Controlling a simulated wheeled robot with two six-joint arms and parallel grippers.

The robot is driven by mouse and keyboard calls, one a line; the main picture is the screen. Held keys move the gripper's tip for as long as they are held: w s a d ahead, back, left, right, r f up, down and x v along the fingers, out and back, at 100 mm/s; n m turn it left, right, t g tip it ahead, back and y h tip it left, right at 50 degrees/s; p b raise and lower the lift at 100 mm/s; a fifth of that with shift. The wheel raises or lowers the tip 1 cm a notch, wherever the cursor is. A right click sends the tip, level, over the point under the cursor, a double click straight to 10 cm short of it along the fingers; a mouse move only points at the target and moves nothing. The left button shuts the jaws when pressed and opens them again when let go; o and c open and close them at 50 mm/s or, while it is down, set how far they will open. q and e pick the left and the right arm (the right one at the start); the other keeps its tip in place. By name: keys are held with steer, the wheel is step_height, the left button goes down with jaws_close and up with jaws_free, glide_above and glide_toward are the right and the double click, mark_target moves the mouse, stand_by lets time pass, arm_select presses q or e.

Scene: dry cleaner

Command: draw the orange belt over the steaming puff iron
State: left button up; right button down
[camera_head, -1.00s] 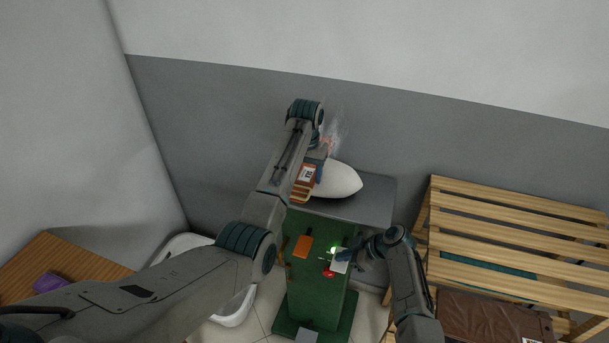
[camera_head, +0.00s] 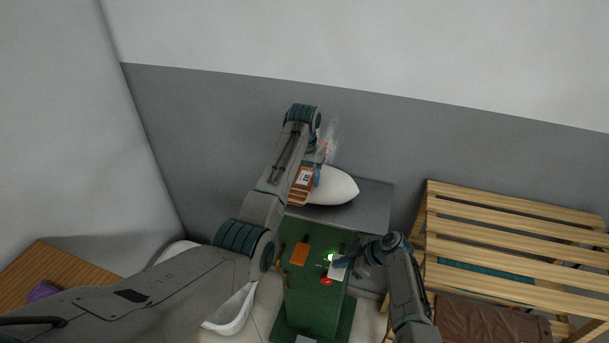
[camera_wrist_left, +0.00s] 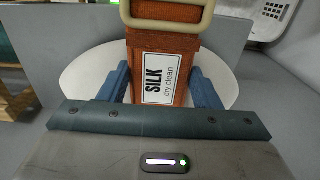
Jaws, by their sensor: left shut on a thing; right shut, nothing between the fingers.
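The orange belt (camera_head: 301,181) has a white label reading "SILK dry clean". In the left wrist view the belt (camera_wrist_left: 181,86) lies between my blue fingers, with a tan buckle at its upper end. My left gripper (camera_head: 317,175) is shut on it at the left side of the puff iron. The puff iron (camera_head: 338,188) is a white, pointed dome on a grey top, with faint steam above it. In the left wrist view it (camera_wrist_left: 92,84) is behind the belt; I cannot tell if they touch. My right gripper (camera_head: 336,264) is shut and empty by the green cabinet's front.
The green cabinet (camera_head: 312,305) carries an orange patch, a lit green lamp (camera_head: 330,257) and a red button (camera_head: 327,281). A slatted wooden rack (camera_head: 515,225) stands at right. A white basin (camera_head: 232,312) and a wooden table (camera_head: 40,268) are at left. The wall is close behind.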

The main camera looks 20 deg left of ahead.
mark_target(298, 191)
arm_select(q)
steer(key=shift+s+f, duration=0.1)
steer(key=shift+s, duration=2.55)
steer(key=shift+a, duration=0.1)
arm_select(e)
step_height(298, 191, up, 7)
arm_select(q)
steer(key=shift+w, duration=0.1)
arm_select(e)
steer(key=v, duration=0.8)
stand_by(0.4)
